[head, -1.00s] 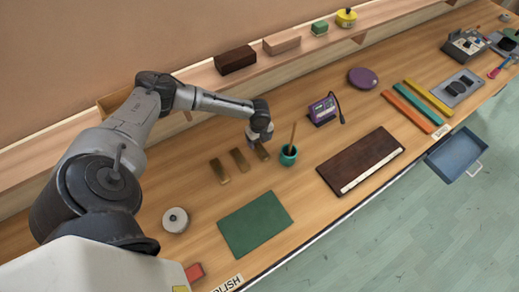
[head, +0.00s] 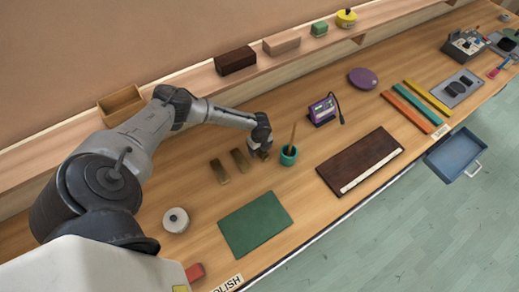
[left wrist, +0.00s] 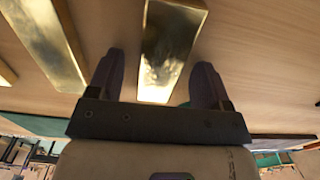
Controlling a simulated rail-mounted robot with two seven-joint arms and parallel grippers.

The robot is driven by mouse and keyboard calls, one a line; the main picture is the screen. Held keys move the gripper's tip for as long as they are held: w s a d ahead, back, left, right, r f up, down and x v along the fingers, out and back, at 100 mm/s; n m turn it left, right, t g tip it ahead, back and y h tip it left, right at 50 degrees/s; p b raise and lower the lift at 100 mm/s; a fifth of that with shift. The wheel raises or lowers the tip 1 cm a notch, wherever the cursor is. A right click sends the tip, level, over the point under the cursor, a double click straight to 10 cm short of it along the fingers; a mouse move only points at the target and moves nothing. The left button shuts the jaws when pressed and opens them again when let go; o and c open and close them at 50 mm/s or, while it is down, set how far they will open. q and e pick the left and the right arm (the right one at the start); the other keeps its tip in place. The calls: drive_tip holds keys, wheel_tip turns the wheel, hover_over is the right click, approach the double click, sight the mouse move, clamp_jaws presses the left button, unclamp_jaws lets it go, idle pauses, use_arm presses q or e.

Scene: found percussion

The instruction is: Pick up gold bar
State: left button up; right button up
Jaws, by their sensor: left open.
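Three gold bars lie side by side on the wooden bench: a left bar (head: 219,171), a middle bar (head: 239,160) and a right bar (head: 264,156). My left gripper (head: 260,148) is over the right bar and hides most of it in the head view. In the left wrist view, my left gripper (left wrist: 157,65) is open. Its two dark fingers stand on either side of the near end of a bright gold bar (left wrist: 168,48), with gaps on both sides. Another gold bar (left wrist: 42,38) lies to the left there. My right gripper is not in view.
A teal cup (head: 288,156) with a stick stands close to the right of my left gripper. A green mat (head: 255,224), a white roll (head: 175,220), a purple device (head: 322,111) and a dark board (head: 360,161) lie around. A shelf (head: 200,85) runs behind.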

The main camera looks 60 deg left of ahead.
use_arm(q)
drive_tip(key=shift+c, duration=0.3)
clamp_jaws()
idle(0.3)
drive_tip(key=shift+r, duration=0.1)
